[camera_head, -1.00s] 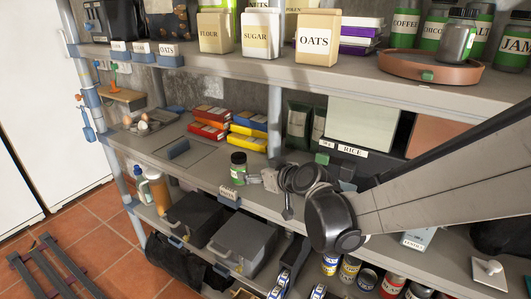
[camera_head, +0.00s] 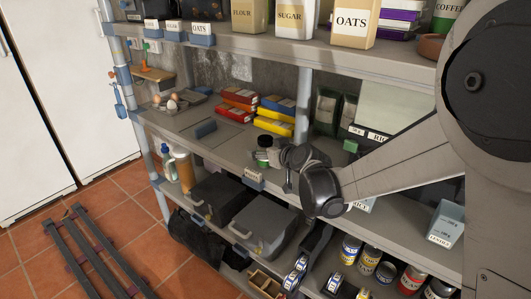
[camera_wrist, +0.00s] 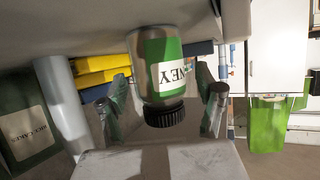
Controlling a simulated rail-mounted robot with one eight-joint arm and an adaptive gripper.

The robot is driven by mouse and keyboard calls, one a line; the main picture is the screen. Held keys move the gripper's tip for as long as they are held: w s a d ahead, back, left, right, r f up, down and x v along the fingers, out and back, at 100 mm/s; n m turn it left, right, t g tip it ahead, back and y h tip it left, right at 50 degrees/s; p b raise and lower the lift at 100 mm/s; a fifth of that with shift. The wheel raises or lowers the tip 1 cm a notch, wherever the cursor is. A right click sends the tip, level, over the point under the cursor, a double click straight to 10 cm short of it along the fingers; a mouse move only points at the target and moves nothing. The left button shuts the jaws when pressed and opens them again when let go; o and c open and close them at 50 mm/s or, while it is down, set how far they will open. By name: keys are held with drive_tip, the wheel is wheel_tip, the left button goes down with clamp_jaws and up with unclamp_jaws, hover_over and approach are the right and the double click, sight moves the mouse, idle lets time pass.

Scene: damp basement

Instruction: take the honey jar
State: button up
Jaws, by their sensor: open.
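The honey jar (camera_head: 264,142) has a dark lid and a green label, and stands on the middle shelf near its front edge. In the wrist view, which is upside down, the jar (camera_wrist: 150,62) shows the letters "NEY" on its label and a black ridged lid. My gripper (camera_head: 276,156) is at the jar's right side in the head view and partly hides it. In the wrist view my gripper (camera_wrist: 165,88) is open, with one finger on each side of the jar. Gaps show beside the lid; I cannot tell whether either finger touches the jar.
Red boxes (camera_head: 239,98) and yellow and blue boxes (camera_head: 275,116) stand behind the jar. The upper shelf (camera_head: 225,42) runs above.

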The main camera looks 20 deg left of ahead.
drive_tip(key=shift+c, duration=0.4)
drive_tip(key=c, duration=1.6)
drive_tip(key=shift+o, duration=0.2)
